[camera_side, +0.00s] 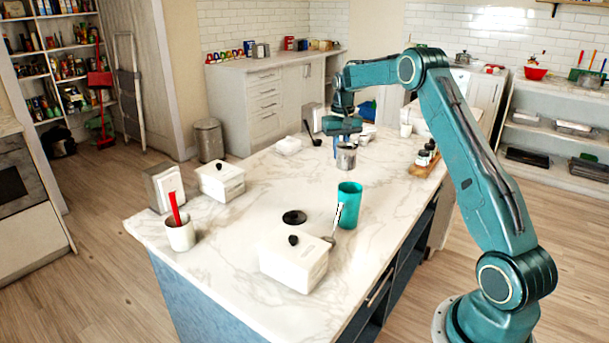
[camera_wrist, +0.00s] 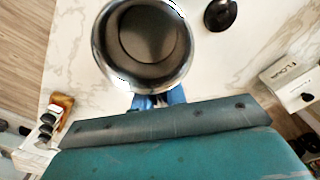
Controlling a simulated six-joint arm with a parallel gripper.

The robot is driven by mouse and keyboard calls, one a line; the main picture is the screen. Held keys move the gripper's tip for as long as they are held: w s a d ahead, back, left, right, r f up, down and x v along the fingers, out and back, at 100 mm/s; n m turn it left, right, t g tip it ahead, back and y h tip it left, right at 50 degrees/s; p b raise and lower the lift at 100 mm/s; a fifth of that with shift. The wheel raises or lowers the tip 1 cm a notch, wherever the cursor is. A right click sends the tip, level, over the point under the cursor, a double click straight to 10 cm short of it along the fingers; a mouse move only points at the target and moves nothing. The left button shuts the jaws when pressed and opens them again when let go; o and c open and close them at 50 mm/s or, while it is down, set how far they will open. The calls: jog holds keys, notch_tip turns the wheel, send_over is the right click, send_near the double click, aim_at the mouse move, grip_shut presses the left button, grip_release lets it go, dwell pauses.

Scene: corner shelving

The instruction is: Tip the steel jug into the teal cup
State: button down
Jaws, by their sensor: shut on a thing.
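The steel jug (camera_side: 346,158) is upright over the middle of the marble island. In the wrist view the jug's round open mouth (camera_wrist: 146,42) faces the camera, with a grey inside; I cannot tell what it holds. My gripper (camera_side: 344,142) is shut on the jug; its blue fingertips (camera_wrist: 158,99) meet the jug's near side. I cannot tell whether the jug touches the counter. The teal cup (camera_side: 349,204) stands upright on the island, nearer the side camera than the jug and apart from it. The cup does not show in the wrist view.
A white lidded box (camera_side: 293,262) and a spoon (camera_side: 333,232) are close to the cup, with a black lid (camera_side: 294,217) beside them. Another white box (camera_side: 221,184) and a white mug (camera_side: 180,236) stand left. A wooden tray (camera_side: 424,172) with jars lies right of the jug.

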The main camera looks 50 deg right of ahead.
jog(key=shift+w+a+n, duration=0.2)
jog(key=shift+a+n, duration=0.05)
jog(key=shift+n, duration=0.25)
jog(key=shift+f, duration=0.2)
